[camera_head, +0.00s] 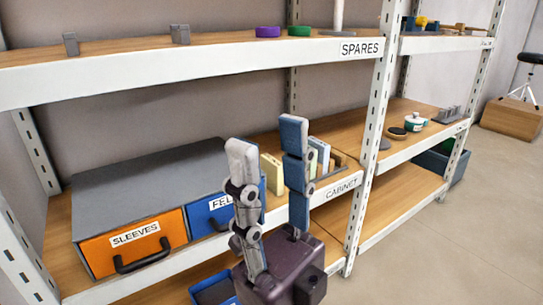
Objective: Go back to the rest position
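My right gripper (267,135) stands upright in the lower middle of the head view, in front of the shelving. Its two fingers point up and are spread apart, with no object visibly held between them. The fingers partly hide the blue drawer (205,213), whose label reads "FEL" before it is cut off. My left gripper is not in view.
Behind the gripper stands a shelf unit, with its "SPARES" shelf (190,74) above. The orange "SLEEVES" drawer (130,243) is shut. A cream block (271,174) stands behind the fingers. A blue tray (212,291) is low in front. Floor (450,250) at right is clear.

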